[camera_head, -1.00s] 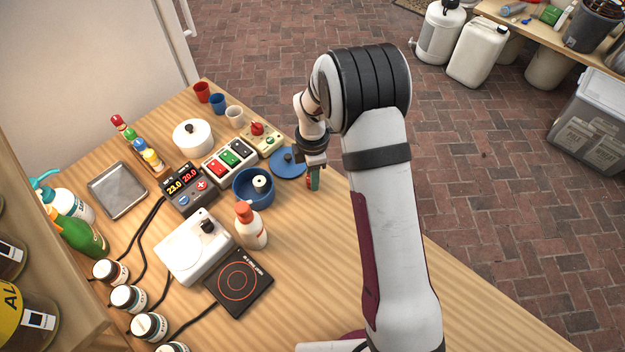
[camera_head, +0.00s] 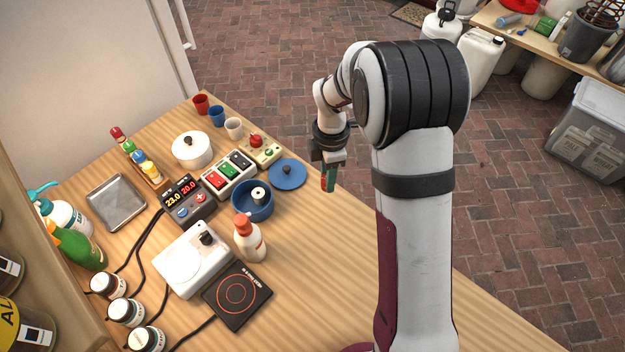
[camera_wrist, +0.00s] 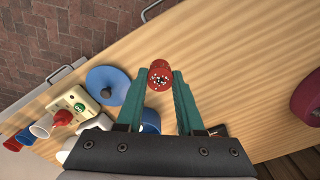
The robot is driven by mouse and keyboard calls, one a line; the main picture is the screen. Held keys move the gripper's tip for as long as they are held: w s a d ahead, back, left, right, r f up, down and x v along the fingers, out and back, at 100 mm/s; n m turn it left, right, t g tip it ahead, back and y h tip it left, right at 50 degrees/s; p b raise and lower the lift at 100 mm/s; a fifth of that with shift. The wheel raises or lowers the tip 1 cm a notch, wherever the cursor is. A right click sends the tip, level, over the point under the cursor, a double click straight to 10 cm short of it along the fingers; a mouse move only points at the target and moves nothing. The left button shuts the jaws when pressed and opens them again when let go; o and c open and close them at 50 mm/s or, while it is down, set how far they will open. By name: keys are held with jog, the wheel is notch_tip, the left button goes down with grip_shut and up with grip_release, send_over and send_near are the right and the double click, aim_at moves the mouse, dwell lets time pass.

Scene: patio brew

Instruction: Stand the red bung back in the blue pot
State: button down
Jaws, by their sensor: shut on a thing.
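My gripper (camera_head: 328,184) is shut on a red bung (camera_wrist: 160,76), a short red cylinder with a speckled end. In the head view a little red shows at the green fingertips, which point down near the table's right edge. The wide blue pot (camera_head: 252,204) stands open on the table to the left of my gripper, with a white spool-like piece inside. In the wrist view only a bit of it (camera_wrist: 150,118) shows between the fingers. A blue lid (camera_head: 287,174) lies flat between the pot and my gripper. A small blue cup (camera_head: 217,116) stands at the back.
A white squeeze bottle (camera_head: 250,241) with an orange top stands just in front of the pot. A button box (camera_head: 229,174), a panel with a red knob (camera_head: 261,148) and a white lidded pot (camera_head: 192,150) stand behind. The table's right front part is clear.

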jog(key=s+d+r, duration=0.3)
jog(key=d+r, duration=0.2)
jog(key=d, duration=0.2)
jog(key=a+f+n, duration=0.2)
jog(key=a+n, duration=0.1)
jog(key=a, duration=0.5)
jog(key=a+f+n, duration=0.2)
jog(key=a+n, duration=0.1)
jog(key=a, duration=0.6)
jog(key=w+a+f+n, duration=0.1)
jog(key=a+f+n, duration=0.1)
jog(key=a, duration=0.6)
jog(key=shift+a+f+n, duration=0.15)
jog(key=shift+f+n, duration=0.05)
jog(key=shift+n, duration=0.3)
jog(key=f, duration=0.4)
jog(key=shift+a, duration=0.2)
jog(key=shift+f, duration=0.15)
jog(key=shift+f, duration=0.1)
